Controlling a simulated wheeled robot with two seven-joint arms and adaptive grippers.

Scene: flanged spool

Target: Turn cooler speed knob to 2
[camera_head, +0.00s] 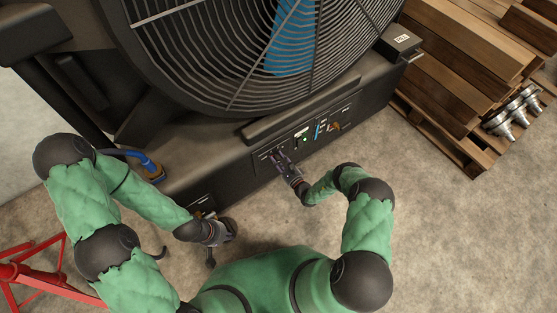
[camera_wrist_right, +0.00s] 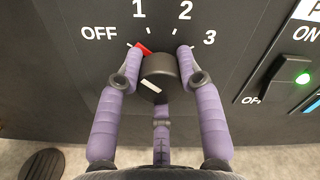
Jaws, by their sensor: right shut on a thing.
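The cooler speed knob (camera_wrist_right: 158,78) is a dark round knob on the front panel, with a red pointer and a white mark on its face. Labels OFF, 1, 2 and 3 run in an arc above it. The red pointer points up-left, between OFF and 1. My right gripper (camera_wrist_right: 161,53) is shut on the knob, with purple fingers on its left and right sides. In the head view my right gripper (camera_head: 281,159) is at the panel and covers the knob. My left gripper (camera_head: 217,240) is low, away from the knob; its finger opening is unclear.
The large cooler (camera_head: 250,50) has a round fan grille above the panel. A green-lit ON/OFF switch (camera_wrist_right: 303,79) is right of the knob. A wooden pallet (camera_head: 460,60) with metal parts (camera_head: 512,115) stands at right. A red frame (camera_head: 40,270) is at lower left.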

